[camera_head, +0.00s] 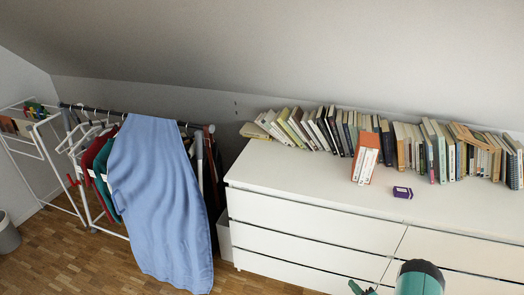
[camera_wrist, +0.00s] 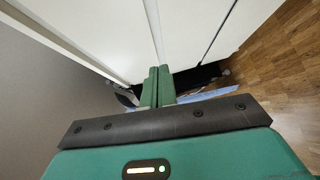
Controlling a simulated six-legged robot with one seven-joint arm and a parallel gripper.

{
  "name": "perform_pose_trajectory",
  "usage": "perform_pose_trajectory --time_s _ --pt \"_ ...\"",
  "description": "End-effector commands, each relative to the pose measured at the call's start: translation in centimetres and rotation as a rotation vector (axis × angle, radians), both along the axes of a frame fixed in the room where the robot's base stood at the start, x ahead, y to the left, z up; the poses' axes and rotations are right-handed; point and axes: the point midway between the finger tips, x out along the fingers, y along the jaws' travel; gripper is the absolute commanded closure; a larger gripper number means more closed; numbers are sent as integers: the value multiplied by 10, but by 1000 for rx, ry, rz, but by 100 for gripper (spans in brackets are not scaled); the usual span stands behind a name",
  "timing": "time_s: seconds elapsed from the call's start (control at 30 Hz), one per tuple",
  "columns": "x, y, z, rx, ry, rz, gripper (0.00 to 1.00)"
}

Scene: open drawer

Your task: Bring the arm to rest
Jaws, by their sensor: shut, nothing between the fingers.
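My gripper shows in the wrist view (camera_wrist: 157,74), with its two green fingers shut together and nothing between them. In the head view, part of my green and dark arm shows at the bottom right, in front of the white dresser (camera_head: 300,226).
A row of books (camera_head: 345,128) lines the back of the dresser top. A few books (camera_head: 366,160) and a purple box (camera_head: 402,192) stand nearer the front. A clothes rack with a blue cloth (camera_head: 155,200) stands left of the dresser. Wooden floor (camera_head: 75,262) lies bare at the lower left.

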Motion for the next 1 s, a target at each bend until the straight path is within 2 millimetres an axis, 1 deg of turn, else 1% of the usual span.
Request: perform_pose_trajectory --time_s 0.03,0.17,0.2,0.27,0.3,0.37,0.4,0.47,0.5,0.57,0.63,0.67,0.7,0.77,0.8,0.87,0.9,1.0 --pt "13 -5 13 -7 14 -13 100" --pt "45 -17 49 -17 72 -64 100" --pt "57 -21 64 -18 91 -85 100" --pt "73 -27 87 -17 124 -121 100" --pt "82 -30 102 -15 148 -147 100" --pt "95 -34 125 -8 179 -188 100" --pt "103 -35 142 -3 197 -213 100" --pt "113 -37 167 11 225 -256 100" --pt "119 -38 183 20 243 -285 100" --pt "126 -38 208 39 270 -328 100" --pt "132 -37 237 63 298 -379 100" --pt "134 -35 250 74 310 -400 100" --pt "135 -34 267 92 324 -429 100" --pt "136 -30 292 120 345 -472 100" --pt "136 -27 308 140 361 -500 100" --pt "134 -22 332 173 382 -544 100" --pt "132 -18 348 196 394 -572 100" --pt "122 -7 385 257 429 -641 100"
